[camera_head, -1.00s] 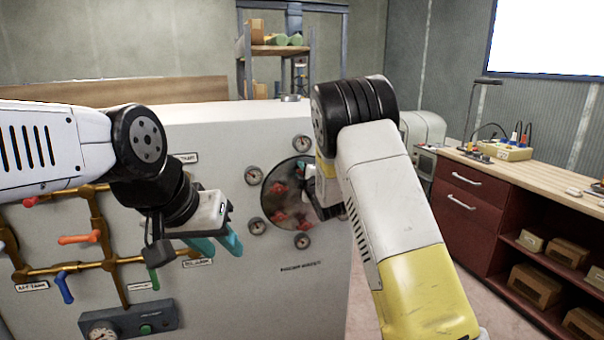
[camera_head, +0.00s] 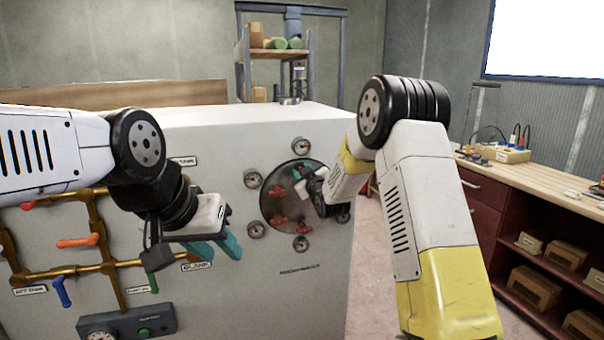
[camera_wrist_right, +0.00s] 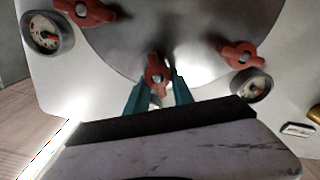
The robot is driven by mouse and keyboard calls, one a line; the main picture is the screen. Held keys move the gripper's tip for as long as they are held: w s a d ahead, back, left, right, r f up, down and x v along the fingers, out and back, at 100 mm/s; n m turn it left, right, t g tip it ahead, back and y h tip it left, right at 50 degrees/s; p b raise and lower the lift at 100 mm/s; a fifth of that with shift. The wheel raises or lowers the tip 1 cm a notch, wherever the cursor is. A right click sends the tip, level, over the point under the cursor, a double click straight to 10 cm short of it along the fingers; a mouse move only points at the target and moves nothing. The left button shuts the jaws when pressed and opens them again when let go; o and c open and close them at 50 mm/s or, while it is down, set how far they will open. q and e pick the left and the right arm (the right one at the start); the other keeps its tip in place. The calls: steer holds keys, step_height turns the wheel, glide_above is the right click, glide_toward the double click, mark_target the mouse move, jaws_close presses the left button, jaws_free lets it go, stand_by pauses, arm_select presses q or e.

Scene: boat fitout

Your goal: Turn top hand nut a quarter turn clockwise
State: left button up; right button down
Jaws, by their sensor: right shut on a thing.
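A round plate (camera_head: 290,205) with red hand nuts is set in the face of a pale cabinet. My right gripper (camera_head: 299,178) is at the upper part of the plate. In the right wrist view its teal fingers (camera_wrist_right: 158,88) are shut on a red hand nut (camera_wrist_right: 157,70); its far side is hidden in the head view. Two more nuts flank it. My left gripper (camera_head: 219,245) hangs before the cabinet, its teal fingers apart and empty.
Small gauges (camera_head: 253,179) ring the plate. Brass pipes (camera_head: 70,270) with coloured valve handles (camera_head: 78,241) lie on the cabinet face below the left arm. A workbench (camera_head: 540,180) stands at the right, with free floor between it and the cabinet.

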steer(key=m, duration=0.6)
steer(key=shift+w+d+f, duration=0.1)
steer(key=shift+d, duration=0.3)
stand_by(0.3)
steer(key=c, duration=1.1)
jaws_free()
steer(key=v, duration=0.7)
steer(key=shift+s+d, duration=0.1)
steer(key=shift+s, duration=0.25)
